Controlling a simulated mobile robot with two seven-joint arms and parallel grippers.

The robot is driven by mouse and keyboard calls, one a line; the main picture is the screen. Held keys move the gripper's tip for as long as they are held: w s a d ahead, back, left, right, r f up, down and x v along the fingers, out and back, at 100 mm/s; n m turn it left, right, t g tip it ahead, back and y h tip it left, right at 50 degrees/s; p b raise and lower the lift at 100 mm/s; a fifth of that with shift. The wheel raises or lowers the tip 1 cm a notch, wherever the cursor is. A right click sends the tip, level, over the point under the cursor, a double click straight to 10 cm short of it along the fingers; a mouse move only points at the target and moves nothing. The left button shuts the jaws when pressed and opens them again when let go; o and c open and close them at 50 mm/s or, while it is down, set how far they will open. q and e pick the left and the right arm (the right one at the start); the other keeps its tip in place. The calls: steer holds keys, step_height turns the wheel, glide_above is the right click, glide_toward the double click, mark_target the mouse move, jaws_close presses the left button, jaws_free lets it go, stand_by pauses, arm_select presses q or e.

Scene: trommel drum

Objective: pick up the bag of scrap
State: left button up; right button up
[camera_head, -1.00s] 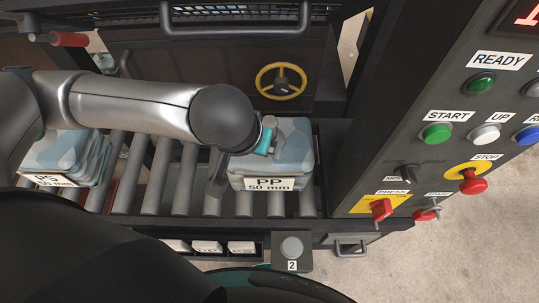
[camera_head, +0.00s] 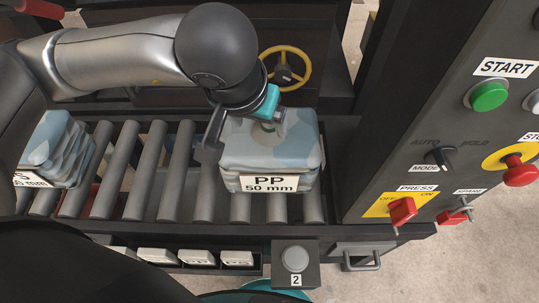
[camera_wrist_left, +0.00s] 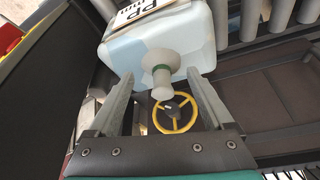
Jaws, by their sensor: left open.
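The bag of scrap (camera_head: 300,145) is a pale blue, blocky bag with a "PP 50 mm" label (camera_head: 269,184). It sits on the roller conveyor, and also shows in the left wrist view (camera_wrist_left: 190,45). Its narrow tied neck (camera_wrist_left: 160,75) sticks out between my left gripper's fingers. My left gripper (camera_wrist_left: 160,82) is open, with one finger on each side of the neck and no visible grip on it. In the head view the gripper hangs over the bag's left part and hides some of it. My right gripper is out of view.
Another bluish bag (camera_head: 55,150), its label partly hidden, lies on the rollers (camera_head: 165,170) at left. A yellow handwheel (camera_head: 284,72) is behind the bag. The control panel (camera_head: 440,110) with buttons and switches rises at right. A box with button 2 (camera_head: 294,257) is in front.

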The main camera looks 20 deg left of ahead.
arm_select(q)
steer(key=w+f, duration=0.4)
steer(key=w, duration=0.2)
steer(key=shift+f, duration=0.25)
steer(key=shift+w+d, duration=0.1)
jaws_close()
stand_by(0.6)
stand_by(0.8)
